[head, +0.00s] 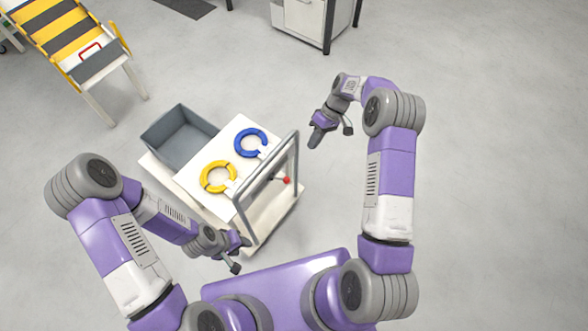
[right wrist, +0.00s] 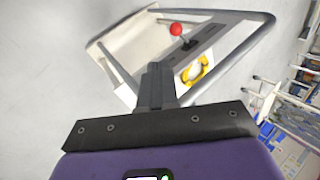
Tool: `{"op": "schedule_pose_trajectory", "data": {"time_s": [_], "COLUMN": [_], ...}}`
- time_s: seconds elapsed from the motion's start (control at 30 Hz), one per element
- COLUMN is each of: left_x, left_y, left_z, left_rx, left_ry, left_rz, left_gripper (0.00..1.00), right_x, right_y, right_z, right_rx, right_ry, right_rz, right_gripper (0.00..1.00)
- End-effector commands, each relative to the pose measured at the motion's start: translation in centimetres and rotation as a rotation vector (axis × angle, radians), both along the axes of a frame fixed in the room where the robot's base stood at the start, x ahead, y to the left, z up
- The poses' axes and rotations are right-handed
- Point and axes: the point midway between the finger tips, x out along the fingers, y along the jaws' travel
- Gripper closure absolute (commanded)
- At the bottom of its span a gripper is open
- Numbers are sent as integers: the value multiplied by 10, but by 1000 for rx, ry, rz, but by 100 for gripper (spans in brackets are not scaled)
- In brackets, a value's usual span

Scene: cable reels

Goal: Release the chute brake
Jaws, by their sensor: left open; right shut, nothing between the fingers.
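A chute (head: 62,30) with yellow and dark grey stripes stands at the top left of the head view. A red bracket-shaped handle (head: 90,50) sits near its lower end; I cannot tell whether this is the brake. A red ball knob (head: 287,180) is at the handle end of the white cart, and it also shows on a short lever in the right wrist view (right wrist: 176,29). My left gripper (head: 240,253) is open beside the cart's near end. My right gripper (head: 316,138) is shut and empty in the air right of the cart, apart from the knob.
The white cart (head: 264,213) carries a grey bin (head: 158,128), a yellow ring (head: 206,187) and a blue ring (head: 241,149). Its grey push bar (head: 270,178) rises between my arms. A white cabinet (head: 301,18) stands at the top. Floor right of the cart is clear.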

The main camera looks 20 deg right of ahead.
Motion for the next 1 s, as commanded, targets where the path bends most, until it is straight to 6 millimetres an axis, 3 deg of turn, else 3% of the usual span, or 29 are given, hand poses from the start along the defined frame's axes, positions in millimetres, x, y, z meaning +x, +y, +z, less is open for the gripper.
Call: {"op": "schedule_pose_trajectory", "data": {"time_s": [0.47,1.0], "left_x": [0,0], "left_y": [0,0], "left_z": [-1,-19], "left_rx": [0,0], "left_ry": [0,0], "left_rz": [0,0], "left_gripper": [57,57], "right_x": [0,-24], "right_y": [1,51], "right_z": [0,-86], "right_rx": [8,6], "right_ry": [0,3], "right_rz": [12,13], "right_gripper": [100,100]}}
